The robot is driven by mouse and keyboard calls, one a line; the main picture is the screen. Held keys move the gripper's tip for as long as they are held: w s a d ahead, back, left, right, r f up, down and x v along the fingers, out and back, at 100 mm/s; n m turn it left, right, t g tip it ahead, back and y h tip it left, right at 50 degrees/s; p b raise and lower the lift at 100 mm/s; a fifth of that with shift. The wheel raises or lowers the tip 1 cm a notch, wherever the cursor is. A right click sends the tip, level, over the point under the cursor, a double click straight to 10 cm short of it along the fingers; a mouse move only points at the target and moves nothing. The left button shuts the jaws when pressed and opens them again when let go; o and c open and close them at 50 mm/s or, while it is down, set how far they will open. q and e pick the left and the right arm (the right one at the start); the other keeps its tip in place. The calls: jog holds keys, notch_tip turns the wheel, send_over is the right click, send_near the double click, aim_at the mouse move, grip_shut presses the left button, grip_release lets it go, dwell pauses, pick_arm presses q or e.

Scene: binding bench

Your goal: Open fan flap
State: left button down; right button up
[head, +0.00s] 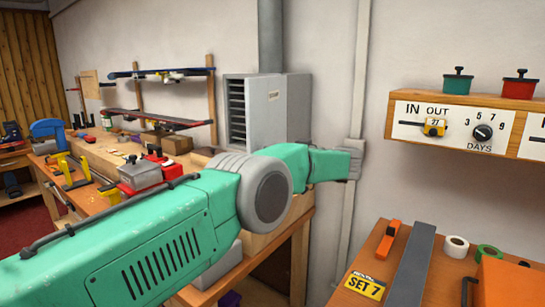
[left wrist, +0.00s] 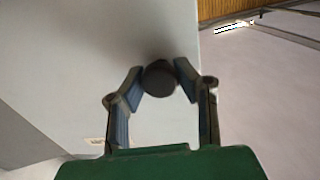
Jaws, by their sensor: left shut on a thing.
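A dark round knob (left wrist: 160,80) stands on a plain pale grey panel (left wrist: 85,55) in the left wrist view. I cannot tell for sure whether this panel is the fan flap. My left gripper (left wrist: 160,69) has its two fingers closed on the knob, one on each side. In the head view my green left arm reaches from the lower left toward the wall, and its fingers cannot be made out. A grey louvred cabinet (head: 297,105) stands at the wall behind the arm, with a duct (head: 270,35) above it. My right gripper is not seen.
A bench (head: 85,165) with clamps and tools runs along the left. A front right table (head: 375,270) holds a grey bar (head: 410,265), an orange tool (head: 388,241), tape rolls (head: 455,248) and a SET 7 card (head: 365,285). A shelf (head: 450,95) with dials hangs above.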

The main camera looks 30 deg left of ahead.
pick_arm(q)
jog(key=shift+a+r, duration=0.4)
jog(key=shift+a, duration=0.2)
jog(key=shift+d, duration=0.2)
jog(key=c, duration=1.4)
grip_release()
jog(key=shift+w+d, duration=0.1)
jog(key=shift+d, duration=0.15)
jog(key=shift+o, duration=1.1)
jog(key=shift+w+d+f, duration=0.1)
jog(key=shift+d, duration=0.25)
jog(key=shift+a, duration=0.15)
